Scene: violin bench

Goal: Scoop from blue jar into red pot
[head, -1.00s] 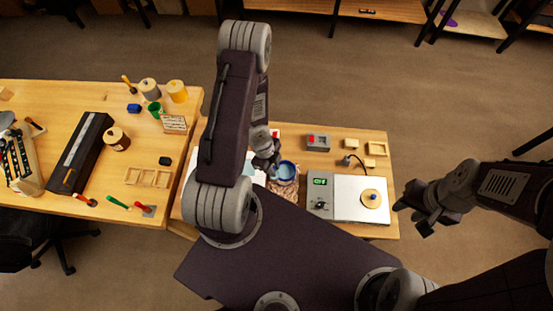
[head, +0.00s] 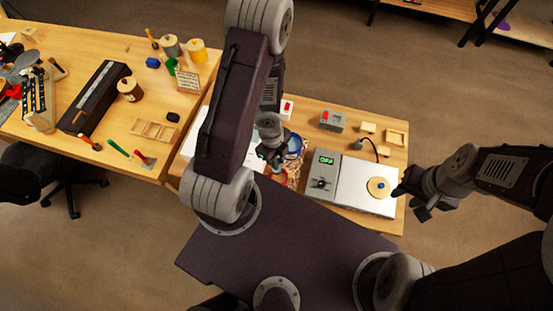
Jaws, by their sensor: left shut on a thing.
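The blue jar (head: 297,147) stands on the right bench, its rim and wall partly hidden behind my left gripper. My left gripper (head: 275,165) points down just left of and in front of the jar. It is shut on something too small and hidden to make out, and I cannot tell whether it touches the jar. A small reddish-orange thing (head: 278,177) shows just below the gripper; it may be the red pot, but it is mostly hidden. My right gripper (head: 411,203) is open and empty off the right end of the bench.
A silver device (head: 345,194) with a green display and a round wooden disc stands right of the jar. A grey box (head: 332,120) and small wooden blocks lie behind it. The left bench (head: 105,160) holds a black case (head: 95,96), tools and several jars.

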